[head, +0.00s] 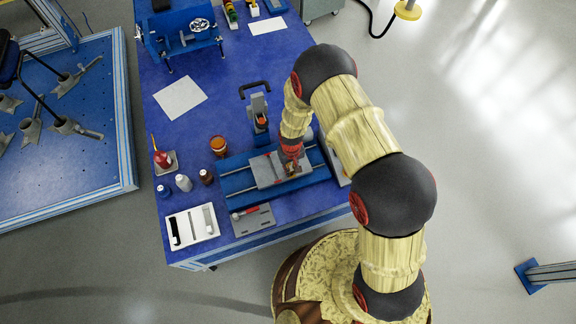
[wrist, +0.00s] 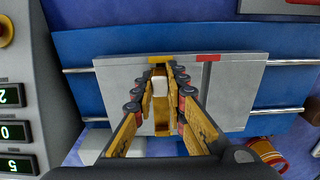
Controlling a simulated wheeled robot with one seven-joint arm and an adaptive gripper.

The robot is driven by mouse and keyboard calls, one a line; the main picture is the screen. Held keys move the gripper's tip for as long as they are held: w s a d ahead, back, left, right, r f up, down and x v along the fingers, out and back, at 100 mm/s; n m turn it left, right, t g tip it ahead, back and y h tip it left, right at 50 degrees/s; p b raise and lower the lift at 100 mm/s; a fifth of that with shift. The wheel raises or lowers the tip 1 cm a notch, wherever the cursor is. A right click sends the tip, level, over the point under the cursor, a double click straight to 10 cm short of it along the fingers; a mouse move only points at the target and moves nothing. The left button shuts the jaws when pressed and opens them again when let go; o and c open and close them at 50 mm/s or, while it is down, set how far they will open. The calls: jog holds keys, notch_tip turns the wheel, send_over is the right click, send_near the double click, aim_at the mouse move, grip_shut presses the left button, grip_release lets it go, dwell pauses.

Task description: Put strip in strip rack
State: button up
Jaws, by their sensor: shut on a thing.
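My gripper (head: 291,157) is low over the grey plate (head: 265,173) on the blue bench fixture. In the wrist view, the gripper (wrist: 160,78) is shut on a small pale piece (wrist: 159,82), which seems to be the strip. Most of it is hidden by the fingers, and I cannot tell whether it touches the plate. The grey plate (wrist: 230,95) has red marks and a narrow dark line to the right of the fingers. A white tray (head: 206,236) with a dark bar and a grey bar stands at the table's lower left corner. It looks like the strip rack.
A display box (wrist: 15,95) stands close beside the fixture. A grey tool holder (head: 262,222) lies in front. A paper sheet (head: 180,98) lies farther back.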

grip_shut()
jog(key=shift+r+p, duration=0.8)
jog(key=shift+r, duration=0.35)
jog(key=shift+r+p, duration=1.35)
jog(key=shift+r, duration=0.7)
jog(key=shift+f, duration=0.25)
